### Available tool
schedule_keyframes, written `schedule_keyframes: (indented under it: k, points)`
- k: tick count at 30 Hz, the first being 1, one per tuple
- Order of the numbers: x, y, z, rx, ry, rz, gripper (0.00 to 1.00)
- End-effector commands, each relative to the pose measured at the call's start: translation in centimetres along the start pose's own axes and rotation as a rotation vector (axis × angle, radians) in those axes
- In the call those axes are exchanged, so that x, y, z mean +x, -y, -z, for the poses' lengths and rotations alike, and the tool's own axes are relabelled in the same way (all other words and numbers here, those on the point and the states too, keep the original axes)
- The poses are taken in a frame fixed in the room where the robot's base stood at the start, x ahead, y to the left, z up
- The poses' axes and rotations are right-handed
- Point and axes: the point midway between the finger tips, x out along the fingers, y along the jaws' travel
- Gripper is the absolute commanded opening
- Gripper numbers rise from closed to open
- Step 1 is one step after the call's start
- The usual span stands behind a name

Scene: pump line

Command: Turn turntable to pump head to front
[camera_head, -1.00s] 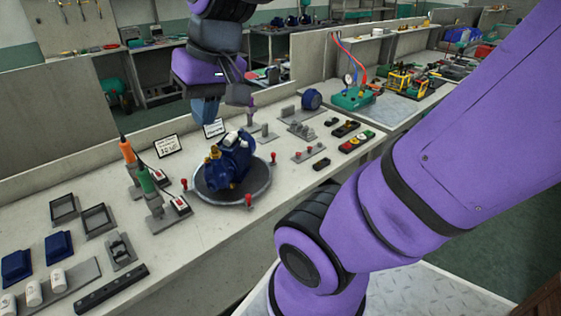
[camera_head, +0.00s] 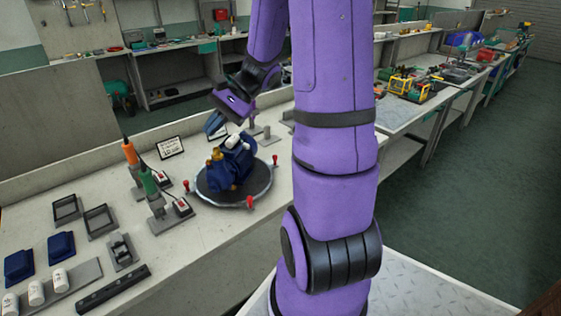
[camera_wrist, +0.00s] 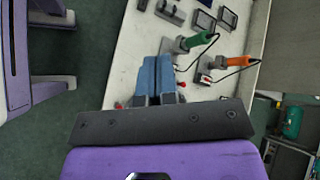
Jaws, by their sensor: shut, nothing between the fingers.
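The turntable (camera_head: 258,190) is a dark round plate with a light rim and red upright knobs (camera_head: 275,159) around its edge. A blue pump (camera_head: 230,170) with brass fittings (camera_head: 215,160) stands on it. The brass fittings face left. My gripper (camera_head: 214,124) is shut and empty, its blue fingers close above and behind the pump; I cannot tell whether they touch it. In the wrist view the shut fingers (camera_wrist: 155,62) point across the pale bench, and the gripper body hides most of the turntable and pump.
Left of the turntable stand an orange-handled driver (camera_head: 128,152) and a green-handled driver (camera_head: 148,180) in holders. Frames, blue blocks and white cylinders lie at the bench's left. My arm hides the bench's right part.

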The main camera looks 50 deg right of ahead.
Motion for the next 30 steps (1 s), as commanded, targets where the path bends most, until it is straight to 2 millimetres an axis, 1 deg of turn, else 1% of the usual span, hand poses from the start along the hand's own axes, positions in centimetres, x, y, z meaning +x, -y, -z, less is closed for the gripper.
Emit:
schedule_keyframes:
  k: [1,5,6,8,12,14,15,17,18,20,21,23,24,26,27,29,30]
  points:
    - [-0.3,-0.3,1.9,0.063,0.017,0.053,0.00]
    - [-1.0,-1.1,6.1,0.201,0.052,0.194,0.00]
    - [-1.3,-1.5,7.4,0.242,0.061,0.240,0.00]
    - [-1.8,-2.1,9.4,0.304,0.072,0.310,0.00]
    - [-2.9,-4.2,14.2,0.445,0.092,0.479,0.00]
    - [-3.4,-5.3,16.2,0.503,0.098,0.554,0.00]
    - [-3.8,-6.2,17.5,0.542,0.101,0.604,0.00]
    - [-4.3,-7.5,19.6,0.598,0.103,0.682,0.00]
    - [-4.7,-8.6,20.9,0.635,0.103,0.734,0.00]
    - [-5.2,-10.2,22.8,0.690,0.103,0.813,0.00]
    - [-5.5,-11.5,24.0,0.727,0.101,0.866,0.00]
    - [-5.9,-13.4,25.9,0.780,0.097,0.946,0.00]
    - [-6.2,-14.8,27.0,0.815,0.093,1.000,0.00]
    - [-6.4,-17.0,28.7,0.868,0.085,1.082,0.00]
    - [-6.6,-18.5,29.8,0.901,0.079,1.136,0.00]
    - [-6.8,-20.7,31.2,0.947,0.067,1.212,0.00]
    - [-6.9,-22.1,32.0,0.976,0.060,1.260,0.00]
